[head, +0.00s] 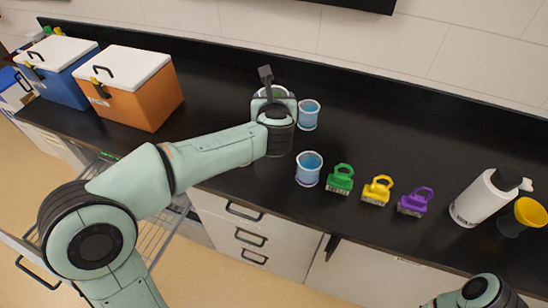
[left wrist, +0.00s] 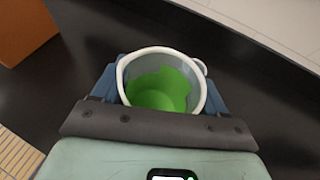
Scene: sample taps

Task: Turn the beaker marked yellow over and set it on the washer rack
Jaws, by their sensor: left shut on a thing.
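My left gripper (head: 271,98) is over the counter and shut on a beaker (left wrist: 160,88) with a white rim and green inside. In the left wrist view its mouth faces the camera between the fingers. In the head view the gripper mostly hides this beaker, and only part of its rim and inside shows. No yellow mark can be seen on it. Two beakers with blue inside stand upright nearby, one just right of the gripper (head: 308,115) and one nearer the front edge (head: 309,169). A wire rack (head: 172,226) shows low at the left, partly behind my left arm. My right gripper is out of view.
Green (head: 340,179), yellow (head: 378,191) and purple (head: 415,203) clip-like items line the counter front. A white bottle (head: 482,198) and a yellow-topped cup (head: 526,215) stand at right. Orange (head: 135,95) and blue (head: 62,78) cooler boxes stand at left. The back right counter is clear.

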